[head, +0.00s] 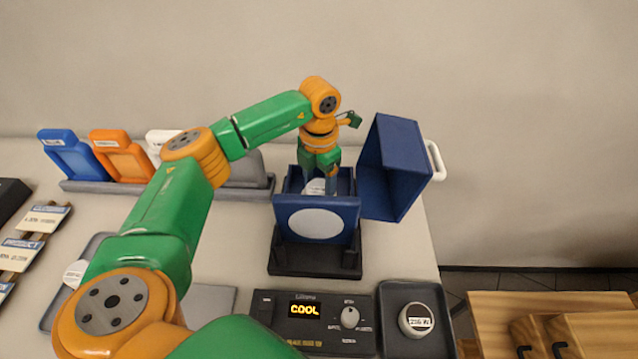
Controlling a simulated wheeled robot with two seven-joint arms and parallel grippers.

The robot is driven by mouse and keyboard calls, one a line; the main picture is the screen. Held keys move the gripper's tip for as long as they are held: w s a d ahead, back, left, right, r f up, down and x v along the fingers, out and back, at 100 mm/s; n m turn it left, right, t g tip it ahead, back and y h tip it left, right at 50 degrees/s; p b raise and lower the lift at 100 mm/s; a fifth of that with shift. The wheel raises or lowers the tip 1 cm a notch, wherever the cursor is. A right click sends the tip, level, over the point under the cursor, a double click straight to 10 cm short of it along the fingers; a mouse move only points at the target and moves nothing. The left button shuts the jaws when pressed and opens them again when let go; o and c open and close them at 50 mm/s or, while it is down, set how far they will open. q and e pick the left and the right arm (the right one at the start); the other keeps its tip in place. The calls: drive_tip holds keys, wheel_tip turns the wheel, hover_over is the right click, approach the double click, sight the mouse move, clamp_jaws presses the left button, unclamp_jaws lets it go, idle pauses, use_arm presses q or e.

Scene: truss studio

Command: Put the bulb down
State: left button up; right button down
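My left gripper (319,182) points down into the open top of a blue lamp housing (288,212). A small pale piece, likely the bulb (314,187), shows at its fingers inside the housing. The housing walls and the gripper hide most of it, so I cannot tell whether the fingers grip it or what it rests on. The blue lid (400,160) of the housing is swung open to the right. A round white-topped, labelled bulb-like object (416,320) sits in a dark tray (398,290) at the front right. My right gripper is not in view.
A black control box (270,305) with a display reading COOL and a knob stands in front of the housing. Blue, orange and white panels (121,158) stand in a rack behind left. Labelled cards (45,218) lie far left. Wooden furniture (500,310) is right of the table edge.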

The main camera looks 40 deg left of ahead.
sight(320, 186)
use_arm(q)
drive_tip(key=o, duration=0.4)
drive_tip(key=shift+r, duration=0.1)
wheel_tip(320, 186, up, 7)
drive_tip(key=shift+w+r+b, duration=0.1)
drive_tip(key=shift+w+b, duration=0.05)
drive_tip(key=shift+b, duration=0.55)
wheel_tip(320, 186, up, 5)
drive_tip(key=shift+r+p, duration=0.1)
drive_tip(key=shift+p, duration=0.45)
